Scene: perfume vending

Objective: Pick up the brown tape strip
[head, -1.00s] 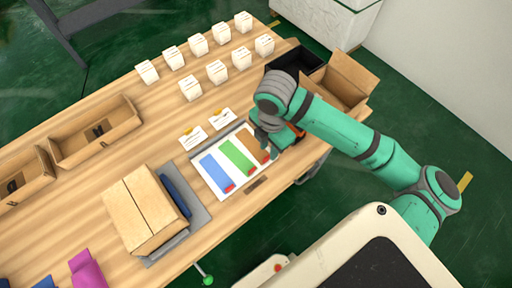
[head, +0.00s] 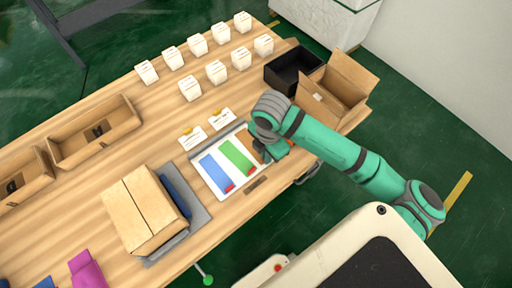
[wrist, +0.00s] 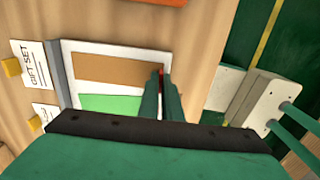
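The brown tape strip (wrist: 120,68) lies flat on the white sheet in the wrist view, beside the green strip (wrist: 108,104). In the head view the brown strip (head: 248,145) is partly hidden by my gripper (head: 268,157). In the wrist view my gripper (wrist: 162,78) has its two slim fingers close together at the strip's right end. A bit of red tab (wrist: 161,71) shows at the fingertips. I cannot tell whether the fingers press on it. The blue strip (head: 215,173) lies farther left on the sheet.
A closed carton (head: 140,210) stands left of the sheet. Gift cards (head: 222,119), several white boxes (head: 217,71), a black bin (head: 290,70) and an open carton (head: 335,92) stand behind. The table edge is close to the sheet.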

